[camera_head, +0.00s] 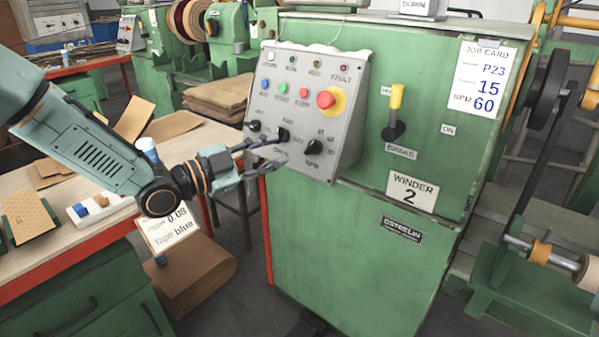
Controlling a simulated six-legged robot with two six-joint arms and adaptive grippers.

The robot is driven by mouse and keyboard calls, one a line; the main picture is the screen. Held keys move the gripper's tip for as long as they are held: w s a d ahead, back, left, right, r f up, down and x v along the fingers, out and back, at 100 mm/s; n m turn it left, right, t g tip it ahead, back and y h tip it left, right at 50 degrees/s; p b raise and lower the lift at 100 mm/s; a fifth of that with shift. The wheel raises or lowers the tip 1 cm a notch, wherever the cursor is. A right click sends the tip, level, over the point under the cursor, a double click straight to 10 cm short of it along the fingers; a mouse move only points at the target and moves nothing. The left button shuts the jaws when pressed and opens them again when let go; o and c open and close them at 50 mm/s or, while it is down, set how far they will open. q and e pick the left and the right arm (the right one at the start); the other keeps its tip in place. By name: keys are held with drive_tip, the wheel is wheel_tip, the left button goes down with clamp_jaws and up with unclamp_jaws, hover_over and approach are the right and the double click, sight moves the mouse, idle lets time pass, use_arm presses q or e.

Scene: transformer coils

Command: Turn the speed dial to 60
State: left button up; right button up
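The grey control panel (305,100) sits on the front of the green winder cabinet. The speed dial (314,147), a black knob marked RPM, is at the panel's lower right; its exact setting is too small to read. A second black knob (283,134) is left of it, and a third (253,126) is at the far left. My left gripper (283,152) reaches in from the left, fingers apart, in front of the panel's lower edge. Its tips are near the middle knob and left of the speed dial; I cannot tell whether they touch the panel. My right gripper is not in view.
A job card (480,79) on the cabinet reads P23, 15, RPM 60. A red stop button (326,99) sits above the dial. A yellow-handled brake lever (396,108) is at right. A workbench (60,247) with cardboard lies below my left arm.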

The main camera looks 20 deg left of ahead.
sight(308, 148)
use_arm(q)
drive_tip(key=shift+w+d+f+n+t+y+b, duration=0.2)
drive_tip(key=shift+w+d+f+n+b, duration=0.4)
drive_tip(key=shift+w+n+b, duration=0.75)
drive_tip(key=shift+w+d+f+n+t+y+b, duration=0.15)
drive_tip(key=shift+w+d+f+n+y+b, duration=0.25)
drive_tip(key=shift+w+d+b, duration=1)
drive_tip(key=shift+w+d+f+n+t+y+b, duration=0.25)
drive_tip(key=shift+w+n+b, duration=0.75)
drive_tip(key=shift+b, duration=0.85)
drive_tip(key=shift+s, duration=0.1)
drive_tip(key=shift+s, duration=0.1)
clamp_jaws()
